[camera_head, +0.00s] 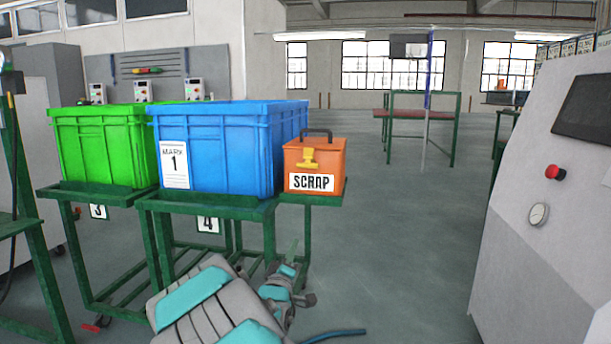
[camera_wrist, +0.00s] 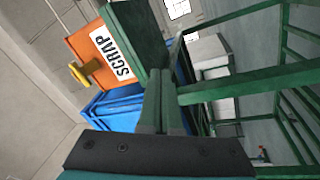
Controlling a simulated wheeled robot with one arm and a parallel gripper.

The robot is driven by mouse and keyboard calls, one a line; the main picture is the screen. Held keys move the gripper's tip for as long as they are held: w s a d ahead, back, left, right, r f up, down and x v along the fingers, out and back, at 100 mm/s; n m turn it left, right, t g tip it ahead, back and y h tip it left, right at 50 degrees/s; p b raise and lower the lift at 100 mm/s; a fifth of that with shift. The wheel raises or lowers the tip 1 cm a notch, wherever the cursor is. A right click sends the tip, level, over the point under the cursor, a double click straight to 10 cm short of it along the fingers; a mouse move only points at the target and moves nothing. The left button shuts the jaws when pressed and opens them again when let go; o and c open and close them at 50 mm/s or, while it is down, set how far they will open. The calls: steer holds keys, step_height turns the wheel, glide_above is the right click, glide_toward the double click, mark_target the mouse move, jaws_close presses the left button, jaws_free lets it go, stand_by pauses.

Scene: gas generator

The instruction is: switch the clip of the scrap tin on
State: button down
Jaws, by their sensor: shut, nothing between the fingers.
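The scrap tin (camera_head: 331,160) is an orange box with a dark handle on top and a white SCRAP label on its front. It stands on a green stand at the right of the blue crate. Its yellow clip (camera_head: 309,157) sits on the upper front face; I cannot tell its on or off state. The wrist view shows the tin (camera_wrist: 88,44) turned on its side, with the clip (camera_wrist: 80,74) at the left. My gripper (camera_head: 294,244) is below and in front of the tin, apart from it. Its fingers (camera_wrist: 161,78) are shut and empty.
A blue crate (camera_head: 222,150) and a green crate (camera_head: 105,150) stand left of the tin on green carts. The stand's green edge (camera_head: 327,198) lies between my gripper and the tin. A grey machine (camera_head: 540,240) is at the right. The floor between is clear.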

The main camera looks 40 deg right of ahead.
steer(key=s+a+r+n+t+h+p, duration=0.1)
steer(key=s+r+n+t+h, duration=0.3)
steer(key=r, duration=0.3)
steer(key=shift+r+n+t+h, duration=0.15)
steer(key=shift+n+t+h, duration=0.3)
steer(key=shift+n, duration=0.45)
steer(key=p, duration=0.2)
glide_toward(310, 161)
steer(key=x, duration=0.4)
steer(key=shift+w+a+r, duration=0.1)
steer(key=shift+a+r, duration=0.15)
steer(key=shift+r, duration=0.05)
